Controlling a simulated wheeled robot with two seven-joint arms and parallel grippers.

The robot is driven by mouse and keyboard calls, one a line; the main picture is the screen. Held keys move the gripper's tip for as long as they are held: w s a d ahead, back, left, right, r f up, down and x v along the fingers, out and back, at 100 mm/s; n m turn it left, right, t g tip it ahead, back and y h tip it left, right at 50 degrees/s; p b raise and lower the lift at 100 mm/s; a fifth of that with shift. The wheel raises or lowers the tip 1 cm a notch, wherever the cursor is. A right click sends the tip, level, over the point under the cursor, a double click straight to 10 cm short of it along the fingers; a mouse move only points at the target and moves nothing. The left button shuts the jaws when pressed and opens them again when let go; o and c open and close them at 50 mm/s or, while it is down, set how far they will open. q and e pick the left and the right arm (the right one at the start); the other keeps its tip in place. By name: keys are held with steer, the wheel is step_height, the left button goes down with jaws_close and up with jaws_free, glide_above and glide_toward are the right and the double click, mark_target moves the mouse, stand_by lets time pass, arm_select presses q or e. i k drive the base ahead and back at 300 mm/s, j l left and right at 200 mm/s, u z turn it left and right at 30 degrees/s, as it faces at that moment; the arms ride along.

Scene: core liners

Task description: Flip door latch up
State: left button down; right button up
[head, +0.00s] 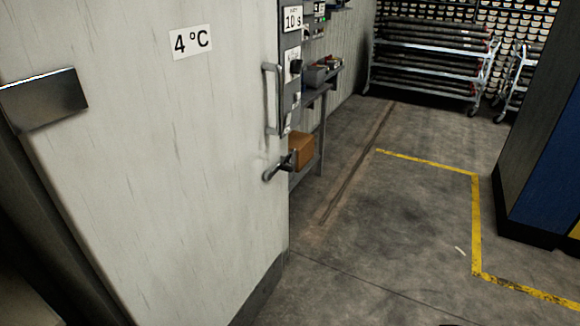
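The door (165,165) is a large pale panel with a "4 °C" sign (190,42). It fills the left half of the head view. A small dark metal latch lever (279,169) sits near the door's right edge, below a vertical bar handle (270,98). The lever slants, with its rounded end low at the left and its pivot higher at the right. Neither of my grippers is in view, and nothing touches the latch.
A metal plate (45,98) is on the door's left side. Behind the door edge are a narrow bench (318,95) and an orange-brown box (301,151). Racks of tubes (430,60) stand at the back. A dark blue cabinet (550,140) is at right. The floor between is clear.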

mark_target(268, 175)
steer(key=i+l+u, duration=0.1)
steer(key=i+l, duration=0.15)
steer(key=i+l+u, duration=0.1)
steer(key=i+l, duration=0.15)
steer(key=i+l+u, duration=0.1)
steer(key=l, duration=0.25)
steer(key=i+l+u, duration=0.15)
steer(key=i+l, duration=0.15)
steer(key=i+l+u, duration=0.1)
steer(key=i+l, duration=0.15)
steer(key=i+l+u, duration=0.1)
steer(key=l, duration=0.35)
steer(key=i+l+u, duration=0.1)
steer(key=i+l, duration=0.15)
steer(key=i+l+u, duration=0.1)
steer(key=l, duration=0.4)
steer(key=i, duration=0.1)
